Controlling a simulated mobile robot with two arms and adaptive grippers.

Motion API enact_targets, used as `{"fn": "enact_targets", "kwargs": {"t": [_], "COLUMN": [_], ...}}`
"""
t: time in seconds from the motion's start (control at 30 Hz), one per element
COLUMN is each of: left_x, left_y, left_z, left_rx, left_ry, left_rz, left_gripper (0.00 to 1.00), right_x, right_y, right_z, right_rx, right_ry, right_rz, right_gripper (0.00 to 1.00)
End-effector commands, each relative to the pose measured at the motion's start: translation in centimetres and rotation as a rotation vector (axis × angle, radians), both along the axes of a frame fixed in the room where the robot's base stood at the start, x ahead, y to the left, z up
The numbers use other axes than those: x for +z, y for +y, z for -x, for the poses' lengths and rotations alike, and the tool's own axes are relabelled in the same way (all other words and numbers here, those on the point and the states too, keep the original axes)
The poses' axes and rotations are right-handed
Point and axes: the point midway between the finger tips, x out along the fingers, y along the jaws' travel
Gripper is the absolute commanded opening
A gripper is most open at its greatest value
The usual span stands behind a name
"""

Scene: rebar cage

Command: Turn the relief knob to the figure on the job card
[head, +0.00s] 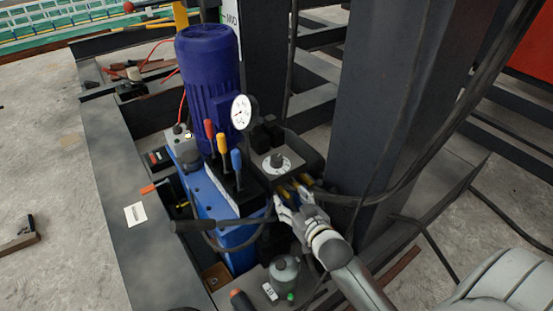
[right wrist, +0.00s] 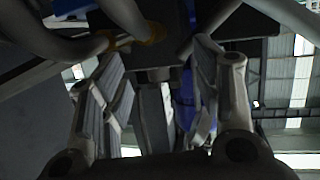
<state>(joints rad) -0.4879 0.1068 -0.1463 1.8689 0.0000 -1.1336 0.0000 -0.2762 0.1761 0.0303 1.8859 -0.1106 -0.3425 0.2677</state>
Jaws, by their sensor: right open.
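The relief knob (head: 277,160) is a small dark knob on a pale dial ring, on top of a dark valve block (head: 292,151) beside the blue motor. Its pointer and dial figures are too small to read. A white card (head: 136,213), perhaps the job card, lies on the dark frame at left; its print is not legible. My right gripper (head: 285,205) is below the knob in the picture, by the hose fittings at the block's front, apart from the knob. In the right wrist view its fingers (right wrist: 155,85) are spread, with nothing clearly held. My left gripper is out of view.
A pressure gauge (head: 241,112) and red, yellow and blue levers (head: 222,143) stand left of the block. A dark steel column (head: 385,100) rises close on the right. Black hoses (head: 430,130) curve past it. A black-handled lever (head: 192,226) juts out at the front.

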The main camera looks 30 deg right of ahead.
Motion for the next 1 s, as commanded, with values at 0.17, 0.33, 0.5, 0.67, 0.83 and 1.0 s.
{"fn": "enact_targets", "kwargs": {"t": [0.17,0.33,0.5,0.67,0.83,1.0], "left_x": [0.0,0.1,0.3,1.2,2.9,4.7], "left_y": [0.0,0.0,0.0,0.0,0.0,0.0], "left_z": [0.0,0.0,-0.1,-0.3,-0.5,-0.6], "left_rx": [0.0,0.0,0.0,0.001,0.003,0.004], "left_ry": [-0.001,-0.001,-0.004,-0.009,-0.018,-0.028], "left_rz": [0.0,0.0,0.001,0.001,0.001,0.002], "left_gripper": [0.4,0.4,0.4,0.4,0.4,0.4], "right_x": [2.1,3.4,3.8,3.8,3.7,3.7], "right_y": [-1.5,-2.0,-2.2,-2.3,-2.3,-2.5], "right_z": [-2.6,-3.5,-4.3,-6.1,-9.0,-11.7], "right_rx": [0.013,0.028,0.034,0.033,0.033,0.033], "right_ry": [-0.174,-0.266,-0.293,-0.295,-0.293,-0.293], "right_rz": [-0.008,-0.015,-0.018,-0.016,-0.016,-0.017], "right_gripper": [0.58,0.58,0.58,0.58,0.58,0.58]}}
